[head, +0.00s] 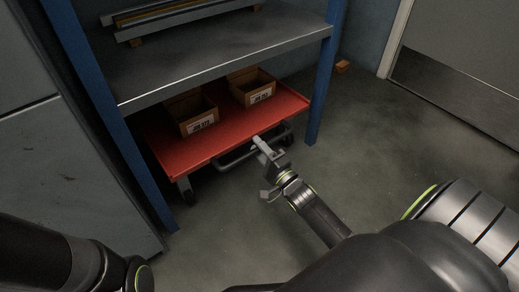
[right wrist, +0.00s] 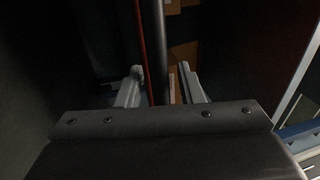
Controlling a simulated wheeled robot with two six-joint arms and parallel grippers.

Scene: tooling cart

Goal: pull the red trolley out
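The red trolley (head: 224,136) stands low under a grey shelf, between blue posts. Its dark handle bar (head: 235,158) runs along the front edge, and wheels show beneath. My right gripper (head: 262,145) is at the handle bar, near the middle of the trolley's front. In the right wrist view the two fingers of my right gripper (right wrist: 159,88) are apart. A dark bar (right wrist: 154,45), looking like the handle, passes between them with a gap on each side. A thin red edge of the trolley (right wrist: 143,45) shows beside it. My left gripper is not in view.
Two open cardboard boxes (head: 198,124) (head: 261,96) stand on the trolley. The grey shelf (head: 215,62) overhangs it. A blue post (head: 323,90) stands at its right and another (head: 115,125) at its left, beside a grey cabinet (head: 70,150). The floor (head: 390,140) at the right is clear.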

